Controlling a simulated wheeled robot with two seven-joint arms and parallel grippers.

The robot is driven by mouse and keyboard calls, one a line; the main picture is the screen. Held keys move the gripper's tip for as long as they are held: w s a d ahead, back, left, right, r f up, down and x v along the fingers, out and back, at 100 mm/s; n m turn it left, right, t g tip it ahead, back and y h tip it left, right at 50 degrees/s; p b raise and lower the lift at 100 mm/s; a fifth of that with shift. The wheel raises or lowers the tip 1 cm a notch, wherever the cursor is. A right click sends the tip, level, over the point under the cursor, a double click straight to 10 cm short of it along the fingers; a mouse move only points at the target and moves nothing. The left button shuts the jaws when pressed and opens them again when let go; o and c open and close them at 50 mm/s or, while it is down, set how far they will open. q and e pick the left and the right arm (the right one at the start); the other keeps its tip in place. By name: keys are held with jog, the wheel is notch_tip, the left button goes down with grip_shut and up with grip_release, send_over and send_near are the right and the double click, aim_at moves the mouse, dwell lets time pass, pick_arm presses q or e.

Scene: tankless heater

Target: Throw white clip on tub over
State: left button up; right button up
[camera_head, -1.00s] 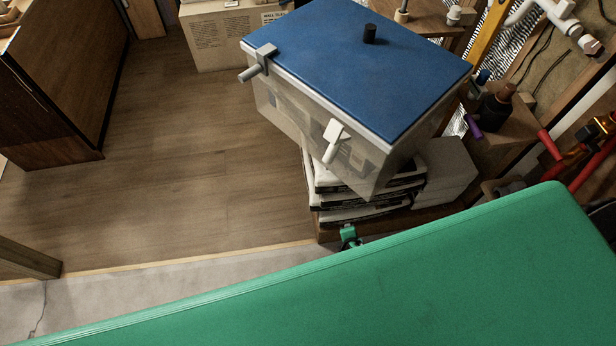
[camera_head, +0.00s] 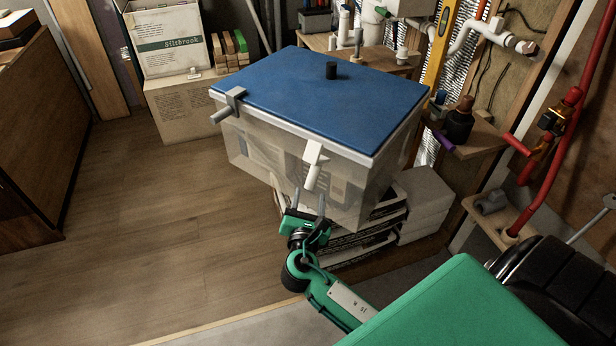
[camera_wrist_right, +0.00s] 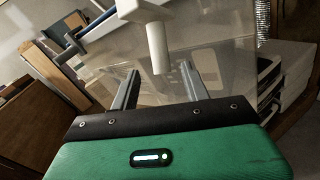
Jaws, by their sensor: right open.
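A clear tub (camera_head: 255,150) with a blue lid (camera_head: 320,95) stands on stacked packs. The white clip (camera_head: 312,165) sits on the lid's front edge, its handle hanging down the tub's side. A grey clip (camera_head: 230,104) is on the left edge of the lid. My right gripper (camera_head: 306,202) is open and empty, just below the white clip, fingers pointing up toward it. In the right wrist view the white clip's handle (camera_wrist_right: 157,50) hangs above and between the two spread fingers (camera_wrist_right: 158,85), not gripped. My left gripper is not in view.
Stacked white packs (camera_head: 370,228) support the tub. A cardboard box (camera_head: 185,105) stands behind it at the left. A shelf with a dark bottle (camera_head: 460,122) and red pipes (camera_head: 555,150) are on the right. The wooden floor at left is clear.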

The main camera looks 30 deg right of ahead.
aim_at(312, 175)
jog(key=x, duration=0.9)
jog(key=shift+w, duration=0.1)
grip_shut()
